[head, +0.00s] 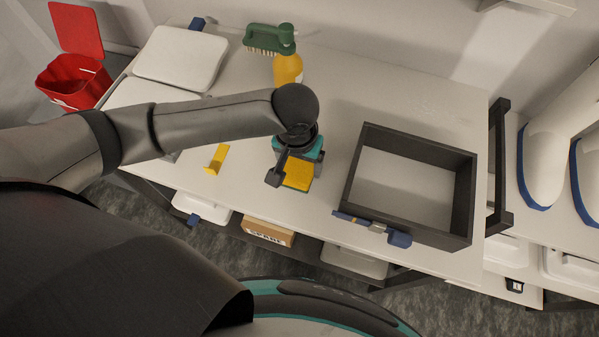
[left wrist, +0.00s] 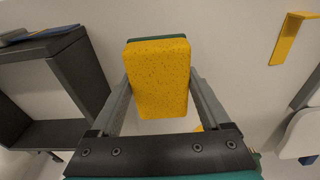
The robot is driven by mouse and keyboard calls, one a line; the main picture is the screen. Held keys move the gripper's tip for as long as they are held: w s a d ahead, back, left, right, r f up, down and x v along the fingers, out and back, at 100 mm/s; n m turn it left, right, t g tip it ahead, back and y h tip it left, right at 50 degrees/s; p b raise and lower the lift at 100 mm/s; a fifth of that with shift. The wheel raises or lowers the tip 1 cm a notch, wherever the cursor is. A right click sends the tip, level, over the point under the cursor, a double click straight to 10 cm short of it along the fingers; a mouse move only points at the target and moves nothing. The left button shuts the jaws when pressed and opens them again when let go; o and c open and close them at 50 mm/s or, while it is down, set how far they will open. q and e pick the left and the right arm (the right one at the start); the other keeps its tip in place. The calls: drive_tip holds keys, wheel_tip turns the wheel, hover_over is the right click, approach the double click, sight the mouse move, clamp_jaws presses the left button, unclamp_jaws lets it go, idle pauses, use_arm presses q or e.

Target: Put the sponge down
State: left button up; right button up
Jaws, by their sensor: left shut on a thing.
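The sponge (left wrist: 160,80) is a yellow block with a green layer at its far end in the left wrist view. In the head view the sponge (head: 298,174) shows just below my left gripper (head: 292,166), above the white bench top near its front edge. My left gripper (left wrist: 157,92) is shut on the sponge, with one finger along each side. Whether the sponge touches the bench top cannot be told. My right gripper is not in view.
A dark open-topped frame or bin (head: 458,205) stands right of the sponge, with a blue-handled tool (head: 398,238) at its front. A yellow bracket (head: 216,159) lies to the left. A yellow bottle (head: 288,70) and green brush (head: 268,39) are behind. Bench between is clear.

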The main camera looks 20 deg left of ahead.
sight(300, 173)
use_arm(q)
wheel_tip(300, 173, down, 4)
drive_tip(key=shift+r+b, duration=0.1)
drive_tip(key=shift+b, duration=0.4)
drive_tip(key=shift+f, duration=0.25)
drive_tip(key=o, duration=1.5)
drive_tip(key=shift+f, duration=0.1)
drive_tip(key=r+p, duration=0.1)
drive_tip(key=r, duration=0.3)
drive_tip(key=s+r+p, duration=0.1)
drive_tip(key=r, duration=0.3)
drive_tip(key=r+p, duration=0.1)
drive_tip(key=r, duration=0.3)
drive_tip(key=shift+s+r, duration=0.15)
drive_tip(key=shift+s, duration=0.05)
